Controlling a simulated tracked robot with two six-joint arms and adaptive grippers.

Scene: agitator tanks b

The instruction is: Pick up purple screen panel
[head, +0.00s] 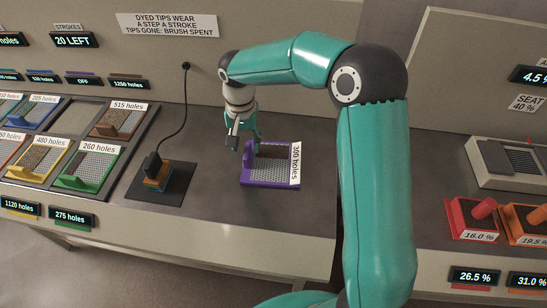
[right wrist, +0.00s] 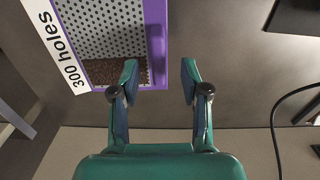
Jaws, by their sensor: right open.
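The purple screen panel (head: 268,184) lies flat on the grey counter in the head view, with a white "300 holes" label along its right side. It has a perforated face with a brown patch and a raised purple part at its left edge. My right gripper (head: 243,143) is at that left edge, pointing down. In the right wrist view the gripper (right wrist: 160,74) is open, with the panel's purple edge (right wrist: 157,42) showing between the line of its two fingers. I cannot tell how far above the edge the fingertips are. My left gripper is in neither view.
A tray (head: 138,139) with several coloured labelled panels stands at the left. A black pad (head: 175,193) bears an orange and blue block with a black cable (head: 184,112) running to the back wall. Counter around the purple panel is clear.

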